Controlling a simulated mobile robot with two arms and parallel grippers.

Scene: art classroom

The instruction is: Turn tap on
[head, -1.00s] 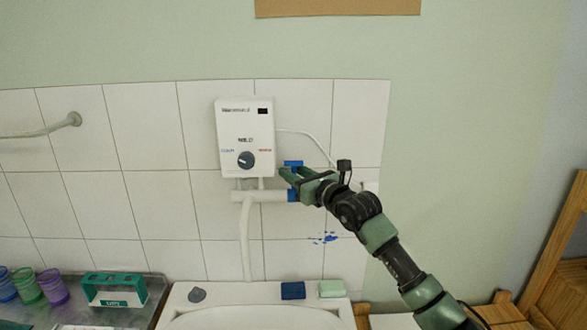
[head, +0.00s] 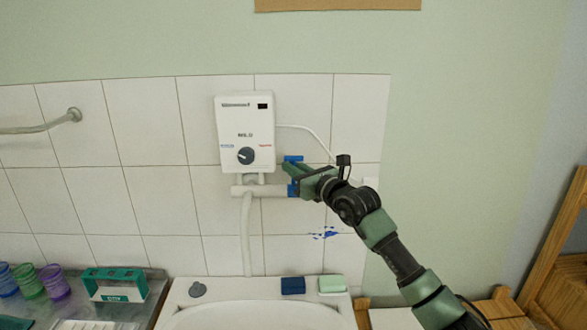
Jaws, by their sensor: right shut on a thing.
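A white water heater box (head: 245,130) with a dark round knob (head: 245,156) hangs on the tiled wall. Below it runs a white pipe (head: 258,191) with a downward spout (head: 246,235) over the sink. At the pipe's right end is the tap, with a blue handle (head: 293,158) above and a blue part (head: 292,190) below. My right gripper (head: 290,170) reaches in from the right and is shut on the blue tap handle. Its fingers hide part of the handle and of the pipe end. My left gripper is out of view.
The white sink (head: 255,317) is below, with a blue sponge (head: 293,286), a green soap block (head: 332,284) and a grey lump (head: 197,290) on its rim. Coloured cups (head: 54,284) and a teal box (head: 115,284) stand at left. A wooden frame (head: 560,245) stands at right.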

